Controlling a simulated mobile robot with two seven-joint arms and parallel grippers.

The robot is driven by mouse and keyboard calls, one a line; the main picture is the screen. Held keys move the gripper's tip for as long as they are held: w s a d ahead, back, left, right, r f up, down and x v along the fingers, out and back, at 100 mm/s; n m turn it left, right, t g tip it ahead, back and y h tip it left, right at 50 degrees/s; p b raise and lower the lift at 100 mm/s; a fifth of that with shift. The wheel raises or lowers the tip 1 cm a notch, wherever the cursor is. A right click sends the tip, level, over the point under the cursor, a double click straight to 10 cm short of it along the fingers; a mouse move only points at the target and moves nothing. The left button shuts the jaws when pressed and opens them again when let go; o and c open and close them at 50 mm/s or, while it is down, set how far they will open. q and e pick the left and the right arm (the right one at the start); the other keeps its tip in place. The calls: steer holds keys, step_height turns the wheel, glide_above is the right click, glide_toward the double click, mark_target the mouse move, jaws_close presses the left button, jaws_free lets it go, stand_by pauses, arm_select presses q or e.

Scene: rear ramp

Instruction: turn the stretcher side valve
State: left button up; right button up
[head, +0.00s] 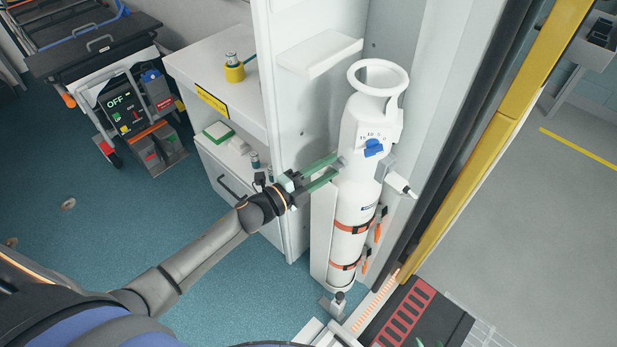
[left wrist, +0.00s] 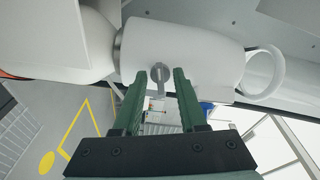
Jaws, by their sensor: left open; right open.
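A white gas cylinder (head: 352,200) stands upright in a holder against the cabinet side. A blue knob (head: 373,148) is on its front, and a lever-like fitting (head: 399,184) sticks out on its right. On its left side, toward the stretcher, is a small grey valve (left wrist: 159,77) with a flat handle. My left gripper (head: 337,168) is open, with its green fingertips at the cylinder's left side. In the left wrist view, the valve lies between the tips; contact cannot be told. Only the green tips of my right gripper (head: 429,343) show at the bottom edge, open.
The stretcher (head: 95,55) is at the far left. A yellow edge strip (head: 490,150) runs along the right. The blue-green floor at left is mostly clear.

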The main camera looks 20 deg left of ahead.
arm_select(q)
steer(key=v, duration=1.2)
steer(key=shift+b, duration=0.35)
steer(key=shift+w, duration=0.1)
steer(key=s+d+f+n+g+y, duration=0.2)
steer(key=s+f+n+g+y, duration=0.1)
steer(key=s+f+n, duration=0.4)
steer(key=s+d+f+n+g+y+p, duration=0.1)
steer(key=s+d+f+n+g+y, duration=0.2)
steer(key=s+f+n, duration=0.4)
steer(key=s+n, duration=0.1)
steer(key=n, duration=0.4)
steer(key=shift+d+g+y+p, duration=0.3)
steer(key=shift+d, duration=0.05)
